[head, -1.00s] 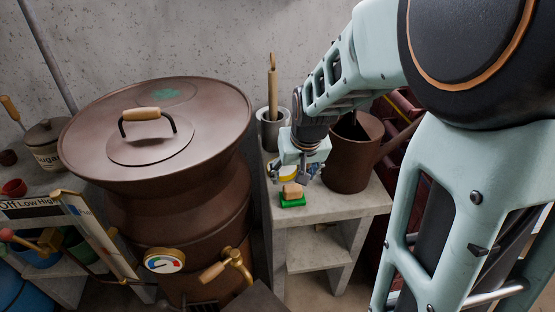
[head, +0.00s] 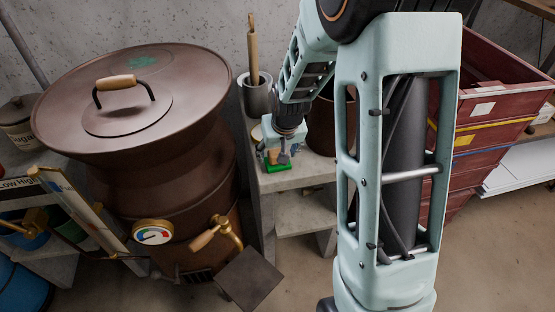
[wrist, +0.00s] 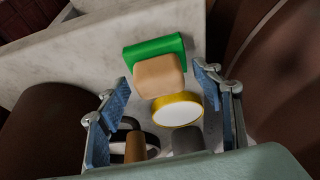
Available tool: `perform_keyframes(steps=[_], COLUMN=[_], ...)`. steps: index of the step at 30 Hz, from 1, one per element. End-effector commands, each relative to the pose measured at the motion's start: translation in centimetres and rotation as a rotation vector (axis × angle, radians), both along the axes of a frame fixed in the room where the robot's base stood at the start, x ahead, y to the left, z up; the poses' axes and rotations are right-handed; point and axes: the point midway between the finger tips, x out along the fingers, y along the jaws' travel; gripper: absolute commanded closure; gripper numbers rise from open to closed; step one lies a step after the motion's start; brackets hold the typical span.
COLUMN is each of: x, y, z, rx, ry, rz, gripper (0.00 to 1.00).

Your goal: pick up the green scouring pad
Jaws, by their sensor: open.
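The green scouring pad (head: 279,167) lies on the grey concrete shelf top near its front edge. In the wrist view the pad (wrist: 140,50) lies beyond my fingertips, with a tan block (wrist: 158,75) resting on it and covering part of it. My gripper (head: 277,156) is right above the pad and block in the head view and hides part of them. In the wrist view my gripper (wrist: 163,82) is open, its two blue-padded fingers to either side of the block. I cannot tell whether they touch it.
A yellow-rimmed white disc (wrist: 178,110) lies close beside the block. A brown pitcher (head: 321,125) and a grey pot with a rolling pin (head: 253,45) stand on the shelf (head: 290,183). A large brown boiler (head: 175,175) stands to the left, red crates (head: 490,120) to the right.

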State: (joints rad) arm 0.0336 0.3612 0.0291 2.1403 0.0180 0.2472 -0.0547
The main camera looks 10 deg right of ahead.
Motion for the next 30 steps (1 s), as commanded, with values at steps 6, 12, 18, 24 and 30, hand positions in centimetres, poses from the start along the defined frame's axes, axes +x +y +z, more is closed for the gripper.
perform_keyframes(steps=[6,12,18,24,30], x=[0.07,0.04,0.03,0.04,0.10], y=[0.00,0.00,0.00,-0.01,0.00], z=[-0.13,-0.12,-0.13,-0.10,0.27], rx=[0.000,0.000,0.000,0.000,0.000], ry=[0.000,0.000,0.000,0.000,0.000], rz=[0.000,0.000,0.000,0.000,0.000], gripper=[0.40,0.57,0.80,0.86,0.86])
